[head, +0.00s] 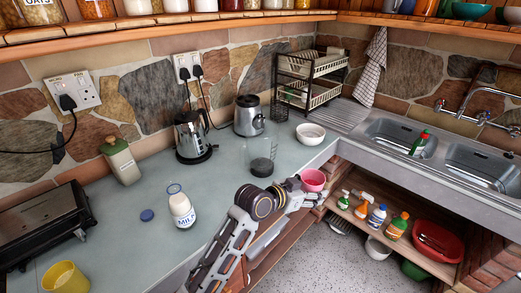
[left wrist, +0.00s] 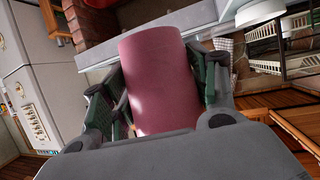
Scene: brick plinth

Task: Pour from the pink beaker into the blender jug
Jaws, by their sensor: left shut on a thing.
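The pink beaker (head: 313,180) is in my left gripper (head: 300,189), above the counter's front edge. Its open mouth faces up in the head view and it looks roughly upright there. In the left wrist view the beaker (left wrist: 160,85) sits between both green-padded fingers of my left gripper (left wrist: 163,78), which press on its sides. Its contents cannot be seen. The clear blender jug (head: 259,152) with a dark base stands on the counter, left of the beaker and apart from it. My right gripper is not in view.
A kettle (head: 193,135), grey appliance (head: 249,116) and white bowl (head: 310,134) are behind. The sink (head: 400,135) is right. Counter between bottle and jug is clear.

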